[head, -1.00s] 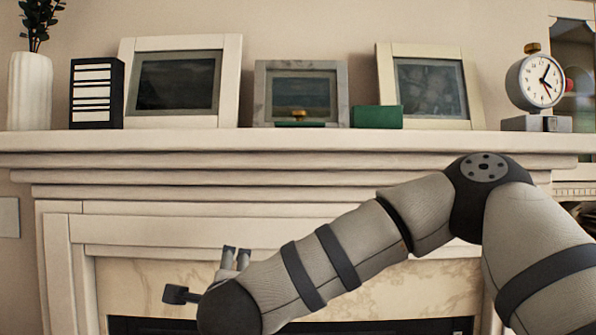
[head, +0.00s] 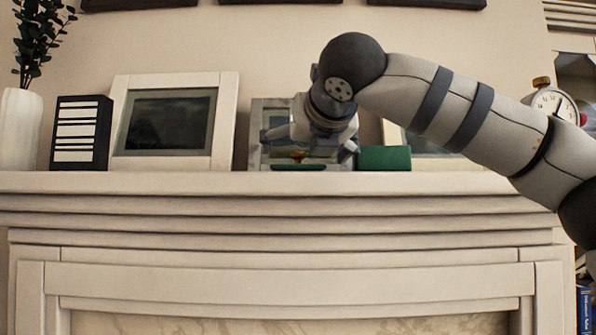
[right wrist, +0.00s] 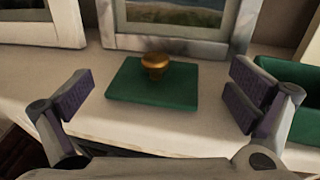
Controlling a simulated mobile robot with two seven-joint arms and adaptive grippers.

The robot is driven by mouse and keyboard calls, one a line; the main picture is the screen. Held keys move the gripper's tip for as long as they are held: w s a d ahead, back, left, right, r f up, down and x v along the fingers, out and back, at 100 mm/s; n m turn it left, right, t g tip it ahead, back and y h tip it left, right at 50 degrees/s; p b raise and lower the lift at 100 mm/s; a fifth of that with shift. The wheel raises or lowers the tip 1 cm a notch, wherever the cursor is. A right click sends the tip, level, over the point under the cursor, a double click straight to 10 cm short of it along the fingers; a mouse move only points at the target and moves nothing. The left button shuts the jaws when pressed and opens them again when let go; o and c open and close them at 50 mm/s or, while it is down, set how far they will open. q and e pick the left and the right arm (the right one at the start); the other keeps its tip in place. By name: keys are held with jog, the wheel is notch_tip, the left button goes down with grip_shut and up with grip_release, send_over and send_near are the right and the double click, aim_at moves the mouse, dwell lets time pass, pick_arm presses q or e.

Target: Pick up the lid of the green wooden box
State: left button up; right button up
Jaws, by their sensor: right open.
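The green lid (right wrist: 143,94) with a round gold knob (right wrist: 155,62) lies flat on the mantel shelf, in front of the middle picture frame. In the head view the lid (head: 298,167) shows as a thin green strip under my right gripper (head: 308,150). The green wooden box (head: 384,158) stands just right of the lid; its open top shows at the right edge of the right wrist view (right wrist: 285,84). My right gripper (right wrist: 158,98) is open and empty, its fingers on either side of the lid and apart from it. My left gripper is not in view.
Behind the lid stands a framed picture (right wrist: 178,35). A larger white frame (head: 229,125) and a black striped block (head: 80,133) stand to the left. An alarm clock (head: 556,101) is at the far right, partly behind my arm. The shelf front (head: 150,183) is clear.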

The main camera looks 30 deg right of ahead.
aim_at(299, 155)
jog(key=x, duration=0.4)
jog(key=shift+w+r, duration=0.1)
jog(key=shift+r, duration=0.05)
jog(key=shift+a, duration=0.1)
jog(key=c, duration=1.8)
